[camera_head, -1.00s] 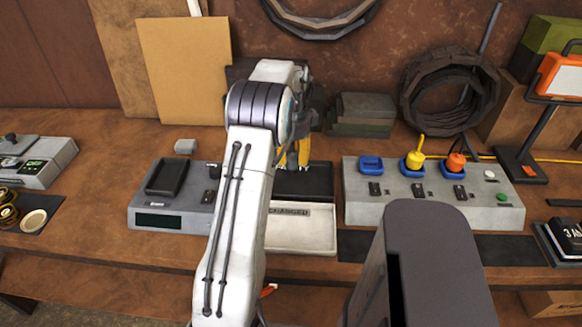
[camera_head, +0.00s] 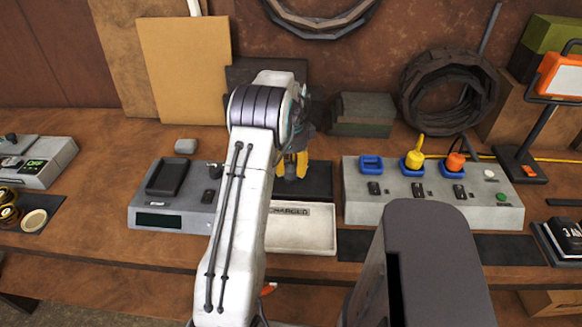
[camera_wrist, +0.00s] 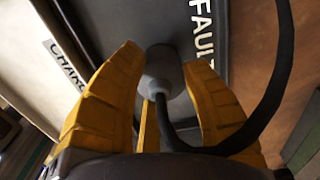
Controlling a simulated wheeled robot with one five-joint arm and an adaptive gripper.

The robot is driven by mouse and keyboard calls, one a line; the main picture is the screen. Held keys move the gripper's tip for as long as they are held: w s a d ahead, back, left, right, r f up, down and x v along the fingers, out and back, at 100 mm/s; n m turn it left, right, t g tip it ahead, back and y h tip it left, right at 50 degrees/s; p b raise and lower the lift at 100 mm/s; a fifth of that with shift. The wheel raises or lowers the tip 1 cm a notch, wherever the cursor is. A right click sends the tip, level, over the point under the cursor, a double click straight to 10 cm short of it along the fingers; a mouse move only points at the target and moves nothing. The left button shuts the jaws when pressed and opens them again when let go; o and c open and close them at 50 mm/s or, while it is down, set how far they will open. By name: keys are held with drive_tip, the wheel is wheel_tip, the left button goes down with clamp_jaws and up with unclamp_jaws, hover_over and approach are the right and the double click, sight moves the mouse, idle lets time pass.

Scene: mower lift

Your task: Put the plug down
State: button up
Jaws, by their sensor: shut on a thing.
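My gripper (camera_head: 294,166) has yellow fingers and is over the dark tray (camera_head: 320,182) behind the light tray. In the wrist view the fingers (camera_wrist: 165,60) are shut on a grey plug (camera_wrist: 162,74) with a black cable (camera_wrist: 277,85) curving off to the right. The plug's front end points at the dark tray surface (camera_wrist: 150,22), which bears the word "FAULT". I cannot tell whether the plug touches it. In the head view the plug is hidden by my arm and gripper.
The light tray (camera_head: 300,236) labelled "CHARGED" lies in front of the dark tray. A grey device (camera_head: 165,215) stands left of my arm. A grey socket panel (camera_head: 430,205) with blue sockets and yellow and orange plugs stands to the right. A dark box (camera_head: 362,115) is behind.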

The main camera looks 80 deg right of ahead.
sight(291, 166)
drive_tip(key=o, duration=1.1)
drive_tip(key=shift+o, duration=0.2)
wheel_tip(291, 166, up, 12)
drive_tip(key=shift+p, duration=0.45)
drive_tip(key=shift+r, duration=0.1)
